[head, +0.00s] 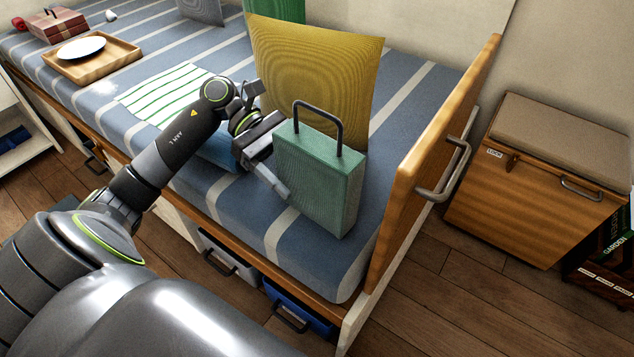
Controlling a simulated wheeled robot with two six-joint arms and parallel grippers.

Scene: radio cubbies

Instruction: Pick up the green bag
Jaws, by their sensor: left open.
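The green bag (324,184) stands upright on the striped bed (254,219), near its right end. It is box-shaped, with a dark arched handle (319,106) on top. My left gripper (284,168) is open at the left side of the bag, below the level of the handle. One finger shows low beside the bag's left edge. I cannot tell whether the finger touches the bag, and the other finger is hard to make out. My right gripper is out of view.
A yellow cushion (316,70) leans right behind the bag. A wooden end board (430,165) with a metal handle stands to the right. A blue item (219,150) lies partly hidden behind my left arm. A wooden tray with a plate (81,47) is far left.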

